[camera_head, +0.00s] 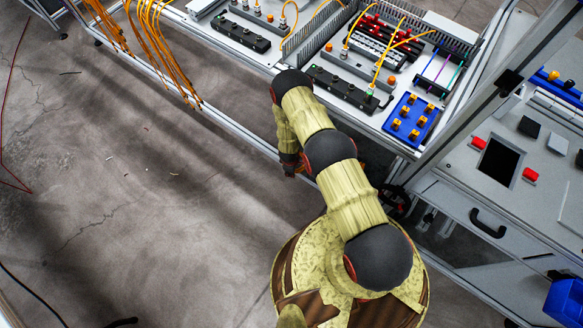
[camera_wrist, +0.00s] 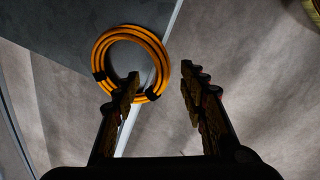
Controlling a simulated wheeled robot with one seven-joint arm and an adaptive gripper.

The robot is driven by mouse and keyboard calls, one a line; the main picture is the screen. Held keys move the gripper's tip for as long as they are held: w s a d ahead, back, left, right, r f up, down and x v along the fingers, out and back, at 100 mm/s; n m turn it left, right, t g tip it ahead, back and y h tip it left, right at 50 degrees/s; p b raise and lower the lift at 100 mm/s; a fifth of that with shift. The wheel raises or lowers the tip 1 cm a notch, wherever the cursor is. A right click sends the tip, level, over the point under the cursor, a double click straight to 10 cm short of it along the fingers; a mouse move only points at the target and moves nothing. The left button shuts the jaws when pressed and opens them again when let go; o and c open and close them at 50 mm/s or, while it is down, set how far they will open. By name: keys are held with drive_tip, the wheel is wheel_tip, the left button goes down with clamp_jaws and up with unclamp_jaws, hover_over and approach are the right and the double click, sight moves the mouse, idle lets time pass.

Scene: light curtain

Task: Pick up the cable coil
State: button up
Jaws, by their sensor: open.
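The cable coil (camera_wrist: 128,31) is a round orange ring with dark straps, in the upper left of the wrist view. It lies flat on a grey surface (camera_wrist: 65,30) and reaches the pale edge of that surface. My gripper (camera_wrist: 160,73) is open, with nothing between its fingers. In the picture the left fingertip overlaps the lower part of the ring and the right fingertip is to the right of it. I cannot tell whether the finger touches the coil.
A long workbench (camera_head: 236,124) carries connector blocks, yellow cables and a blue fixture (camera_head: 411,119). Orange cables (camera_head: 163,55) hang at its upper left end. A control cabinet (camera_head: 483,222) stands at the right. The concrete floor (camera_head: 110,200) at the left is mostly free.

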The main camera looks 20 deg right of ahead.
drive_tip(key=shift+w+d+f+b, duration=0.15)
drive_tip(key=shift+f+b, duration=0.1)
drive_tip(key=shift+f, duration=0.55)
drive_tip(key=shift+w+f+b, duration=0.15)
drive_tip(key=shift+f+b, duration=0.1)
drive_tip(key=shift+f, duration=0.5)
drive_tip(key=shift+c, duration=0.2)
clamp_jaws()
